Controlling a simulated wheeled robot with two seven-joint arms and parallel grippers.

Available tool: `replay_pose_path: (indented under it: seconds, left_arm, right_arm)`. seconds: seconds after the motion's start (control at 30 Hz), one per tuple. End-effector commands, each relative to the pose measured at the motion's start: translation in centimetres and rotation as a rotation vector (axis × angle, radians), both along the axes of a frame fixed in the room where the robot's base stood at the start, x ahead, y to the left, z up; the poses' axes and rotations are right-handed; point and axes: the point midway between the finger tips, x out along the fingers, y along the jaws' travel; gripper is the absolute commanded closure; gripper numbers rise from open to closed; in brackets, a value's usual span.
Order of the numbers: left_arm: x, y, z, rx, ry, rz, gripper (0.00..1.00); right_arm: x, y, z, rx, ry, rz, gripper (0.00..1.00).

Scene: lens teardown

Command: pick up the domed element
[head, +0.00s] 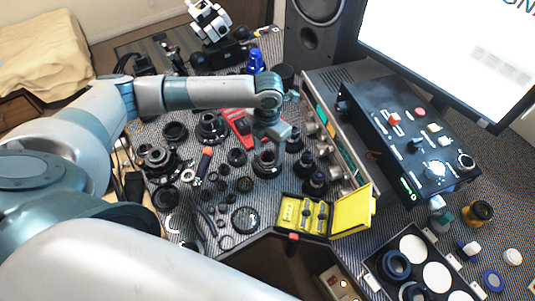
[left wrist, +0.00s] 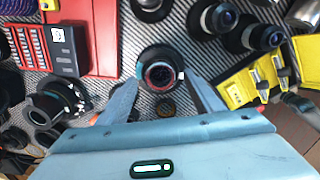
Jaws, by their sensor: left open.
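I cannot tell for certain which part is the domed element. A black lens barrel with a round, reddish, shiny glass face (left wrist: 160,74) stands upright on the ribbed mat, in the middle of the left wrist view. It also shows in the head view as a dark round barrel (head: 267,163), just below my left gripper (head: 271,132). In the left wrist view my left gripper (left wrist: 161,82) is open. Its two fingers lie on either side of the barrel, with nothing held between them; whether they touch it is unclear. My right gripper is not in view.
Several black lens parts and rings (head: 245,220) crowd the mat. A red case (head: 240,122) lies behind the barrel. An open yellow case (head: 352,211) stands at front right. A grey instrument box (head: 330,110) and a black control box (head: 400,140) bound the right side.

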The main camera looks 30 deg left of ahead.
Motion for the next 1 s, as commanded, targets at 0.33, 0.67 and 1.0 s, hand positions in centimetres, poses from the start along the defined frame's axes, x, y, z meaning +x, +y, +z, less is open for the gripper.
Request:
replay_pose_path:
  seconds: [0.33,0.67,1.0]
  left_arm:
    - [-0.07,-0.01,-1.17,0.000,0.000,-0.002,0.40]
    - [-0.07,0.01,-1.14,0.000,0.001,-0.002,0.52]
    - [-0.07,0.01,-1.12,0.001,0.000,-0.002,0.84]
  right_arm:
    - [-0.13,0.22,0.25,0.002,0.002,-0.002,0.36]
    - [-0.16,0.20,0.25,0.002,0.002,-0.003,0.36]
    - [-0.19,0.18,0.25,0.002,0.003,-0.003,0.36]
